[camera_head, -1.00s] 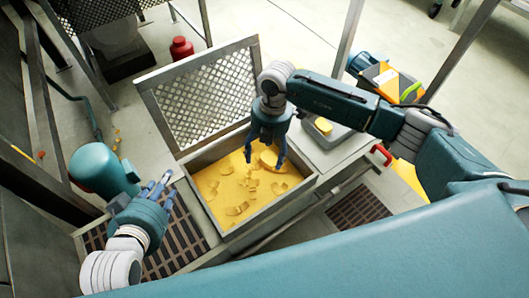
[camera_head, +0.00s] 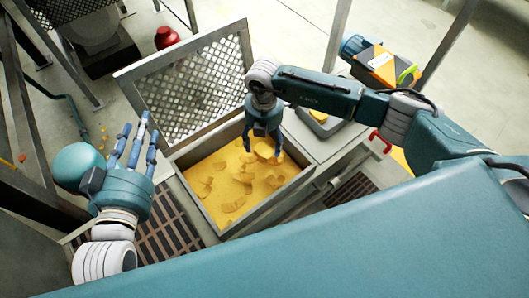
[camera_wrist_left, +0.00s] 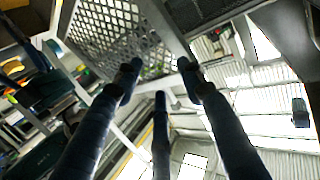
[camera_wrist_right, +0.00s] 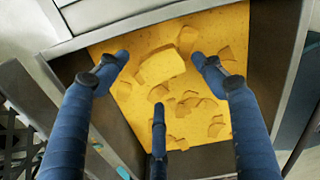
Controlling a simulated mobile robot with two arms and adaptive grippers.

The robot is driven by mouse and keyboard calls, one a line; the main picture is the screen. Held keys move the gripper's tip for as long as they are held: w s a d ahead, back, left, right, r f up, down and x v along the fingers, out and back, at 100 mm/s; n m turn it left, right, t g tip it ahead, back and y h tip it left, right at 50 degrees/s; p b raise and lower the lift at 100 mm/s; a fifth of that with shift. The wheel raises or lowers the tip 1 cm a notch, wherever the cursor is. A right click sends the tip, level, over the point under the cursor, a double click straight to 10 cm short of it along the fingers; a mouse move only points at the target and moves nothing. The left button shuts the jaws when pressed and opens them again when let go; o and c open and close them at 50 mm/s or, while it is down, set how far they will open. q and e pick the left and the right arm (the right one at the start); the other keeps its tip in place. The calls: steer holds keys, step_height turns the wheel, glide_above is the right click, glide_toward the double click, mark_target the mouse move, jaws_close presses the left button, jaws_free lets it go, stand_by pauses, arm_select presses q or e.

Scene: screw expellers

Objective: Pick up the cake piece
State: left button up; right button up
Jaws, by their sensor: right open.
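A large yellow cake piece (camera_wrist_right: 160,66) lies on yellow meal among several smaller flat pieces in an open metal bin (camera_head: 272,200). In the head view the large piece (camera_head: 264,150) is partly covered by my right gripper. My right gripper (camera_head: 263,143) points down over the far right part of the bin. In the right wrist view its three fingers (camera_wrist_right: 159,82) are spread and empty, with the large piece between the two upper fingertips. Contact cannot be told. My left gripper (camera_head: 140,132) is open and empty, fingers up, left of the bin.
A perforated metal lid (camera_head: 190,88) stands open at the bin's back. A grey ledge with a small tray (camera_head: 322,122) adjoins the bin's right side. A floor grate (camera_head: 165,235) lies to the left. A red container (camera_head: 167,37) stands behind the lid.

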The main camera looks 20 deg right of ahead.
mark_target(264, 150)
step_height(264, 150, down, 4)
steer(key=shift+s+f+b, duration=0.1)
steer(key=shift+f+b, duration=0.15)
steer(key=shift+b, duration=0.6)
steer(key=shift+f, duration=0.15)
arm_select(q)
step_height(264, 150, up, 10)
steer(key=d+t+h, duration=0.1)
steer(key=t, duration=0.4)
steer(key=shift+s+r+h, duration=0.2)
steer(key=shift+r+h, duration=0.05)
steer(key=shift+h, duration=0.05)
arm_select(e)
steer(key=c, duration=1.4)
